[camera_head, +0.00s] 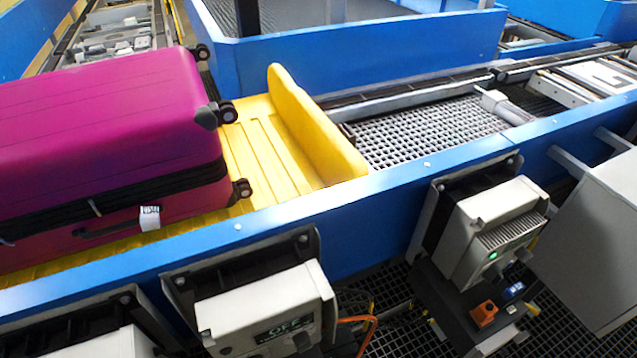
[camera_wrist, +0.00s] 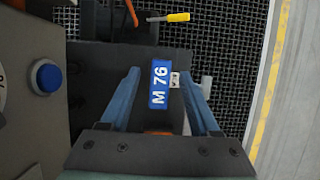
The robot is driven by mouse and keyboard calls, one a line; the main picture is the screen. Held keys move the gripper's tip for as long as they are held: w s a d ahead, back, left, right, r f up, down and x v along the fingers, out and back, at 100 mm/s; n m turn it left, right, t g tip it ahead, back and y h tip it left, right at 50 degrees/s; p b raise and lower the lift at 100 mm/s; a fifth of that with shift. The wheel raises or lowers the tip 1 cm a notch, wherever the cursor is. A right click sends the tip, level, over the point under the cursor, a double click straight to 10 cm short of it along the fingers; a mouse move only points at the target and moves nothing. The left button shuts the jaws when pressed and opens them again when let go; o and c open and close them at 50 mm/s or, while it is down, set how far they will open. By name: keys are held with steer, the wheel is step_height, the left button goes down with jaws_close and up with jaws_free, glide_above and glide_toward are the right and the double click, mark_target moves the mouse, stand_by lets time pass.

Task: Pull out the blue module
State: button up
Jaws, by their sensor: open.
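A small blue block with white "M 76" lettering (camera_wrist: 160,84) shows in the wrist view, on or just above a dark surface. My gripper (camera_wrist: 160,75) is open, its two blue fingers on either side of this block with a gap to each. I cannot tell how far below the fingertips the block lies. An orange part is partly hidden behind the gripper base. In the head view, a small blue piece with pale marks (camera_head: 515,289) sits beside an orange piece (camera_head: 484,314) below a grey control box. I cannot tell if it is the same block. My gripper is not visible there.
In the wrist view, a grey panel with a blue button (camera_wrist: 46,76) stands close at left, and a yellow-handled part (camera_wrist: 178,17) lies ahead. In the head view, a blue conveyor rail (camera_head: 370,210) carries control boxes (camera_head: 492,230). A magenta suitcase (camera_head: 90,120) lies on a yellow tray (camera_head: 320,135).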

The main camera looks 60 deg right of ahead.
jaws_close()
steer(key=shift+r, duration=0.25)
steer(key=shift+r+p, duration=0.5)
steer(key=shift+p, duration=0.25)
steer(key=shift+r+p, duration=1.95)
steer(key=shift+p, duration=0.25)
step_height(320, 180, up, 4)
steer(key=p, duration=0.4)
